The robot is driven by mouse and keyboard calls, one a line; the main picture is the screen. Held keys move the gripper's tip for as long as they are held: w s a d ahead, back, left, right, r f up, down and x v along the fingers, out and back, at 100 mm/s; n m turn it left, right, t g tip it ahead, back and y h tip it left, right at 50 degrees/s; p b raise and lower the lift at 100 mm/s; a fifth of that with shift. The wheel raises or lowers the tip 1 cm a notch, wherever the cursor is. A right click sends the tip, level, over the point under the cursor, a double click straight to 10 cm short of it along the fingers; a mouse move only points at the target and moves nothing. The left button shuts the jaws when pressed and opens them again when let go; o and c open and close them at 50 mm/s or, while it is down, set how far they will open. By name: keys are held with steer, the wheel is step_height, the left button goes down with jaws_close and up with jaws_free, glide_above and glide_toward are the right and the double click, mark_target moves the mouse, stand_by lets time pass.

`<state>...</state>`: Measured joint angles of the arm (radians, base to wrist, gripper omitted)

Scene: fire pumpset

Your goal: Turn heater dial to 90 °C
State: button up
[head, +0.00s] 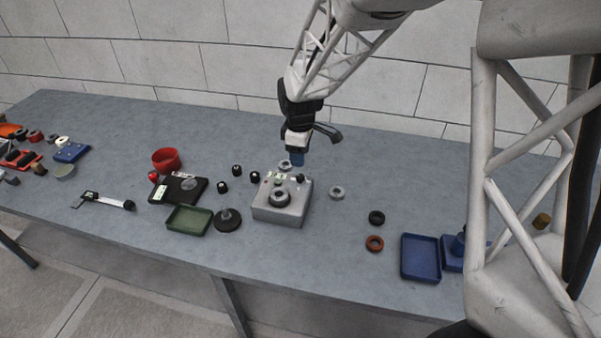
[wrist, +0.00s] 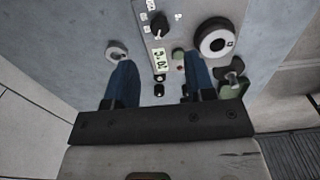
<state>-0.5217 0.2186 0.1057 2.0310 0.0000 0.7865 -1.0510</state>
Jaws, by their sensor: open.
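The heater is a light grey box (head: 268,212) near the middle of the table, with a small pale green display (head: 281,175) towards its back. In the wrist view, a black pointer dial (wrist: 160,25) with small white labels beside it sits on a grey panel, above a lit display (wrist: 160,60). The display's digits are turned and I cannot read them surely. My gripper (head: 297,160) is above the back of the box, pointing down. In the wrist view, its blue fingers (wrist: 161,82) are apart with nothing held between them. The dial lies beyond the fingertips.
A grey ring (head: 337,193) lies right of the box. Small black knobs (head: 223,187), a green tray (head: 188,220) and a black disc (head: 228,220) are to its left. A blue tray (head: 420,258) is at the right. Bare table lies behind the box.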

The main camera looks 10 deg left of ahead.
mark_target(300, 176)
steer(key=shift+f, duration=3.9)
steer(key=c, duration=0.9)
